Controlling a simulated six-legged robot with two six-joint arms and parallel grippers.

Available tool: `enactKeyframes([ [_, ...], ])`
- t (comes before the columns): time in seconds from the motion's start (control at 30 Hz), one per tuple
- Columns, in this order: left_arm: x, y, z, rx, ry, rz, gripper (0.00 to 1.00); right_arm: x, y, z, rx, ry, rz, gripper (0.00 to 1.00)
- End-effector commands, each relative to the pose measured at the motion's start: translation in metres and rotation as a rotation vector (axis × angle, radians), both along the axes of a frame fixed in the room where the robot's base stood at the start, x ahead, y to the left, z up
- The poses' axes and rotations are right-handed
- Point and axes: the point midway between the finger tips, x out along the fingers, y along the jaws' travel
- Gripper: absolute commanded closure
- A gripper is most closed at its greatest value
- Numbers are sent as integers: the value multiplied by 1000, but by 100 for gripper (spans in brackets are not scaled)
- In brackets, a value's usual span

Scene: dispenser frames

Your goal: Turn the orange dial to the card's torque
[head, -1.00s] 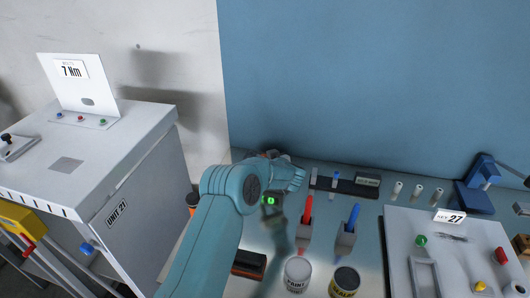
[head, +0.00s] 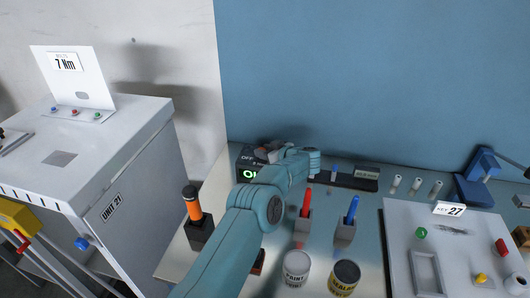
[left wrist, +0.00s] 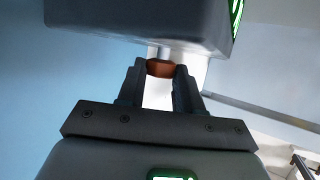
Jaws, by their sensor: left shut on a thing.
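The card (head: 66,62) reads 7 Nm and stands on the white cabinet at the left in the head view. A dark box (head: 244,161) with a green lit readout and the word OFF stands near the blue wall, partly hidden by my left arm. In the left wrist view, the fingers of my left gripper (left wrist: 160,82) are shut on the orange dial (left wrist: 160,68), which sits on a short pale stem against the dark box (left wrist: 130,22). The readout there is cut off by the edge. The dial's setting cannot be read. My right gripper is not in view.
An orange-handled tool (head: 192,204) stands in a black holder left of my arm. Red (head: 307,203) and blue (head: 352,210) pens in holders and two cans (head: 297,268) stand to the right. A white board (head: 400,240) with small parts lies further right.

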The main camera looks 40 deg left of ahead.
Motion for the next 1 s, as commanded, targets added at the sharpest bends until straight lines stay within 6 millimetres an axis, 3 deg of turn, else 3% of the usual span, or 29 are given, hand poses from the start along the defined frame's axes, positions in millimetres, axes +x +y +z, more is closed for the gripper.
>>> enactKeyframes([
  [0.2, 0, 0, 1, 1, 0, -1, 96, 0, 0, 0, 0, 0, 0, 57],
  [0.23, 0, 0, 1, 1, 0, -1, 55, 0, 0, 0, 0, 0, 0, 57],
  [0.3, 0, 0, 1, 1, 0, -1, 40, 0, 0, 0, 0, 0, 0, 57],
  [0.67, 0, -5, 2, 1, 0, -3, 40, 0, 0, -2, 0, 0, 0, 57],
  [0.77, -1, -19, 7, 0, -1, -5, 40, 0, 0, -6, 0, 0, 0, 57],
  [1.0, -7, -76, 30, 1, -3, -6, 40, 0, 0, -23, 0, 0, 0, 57],
])
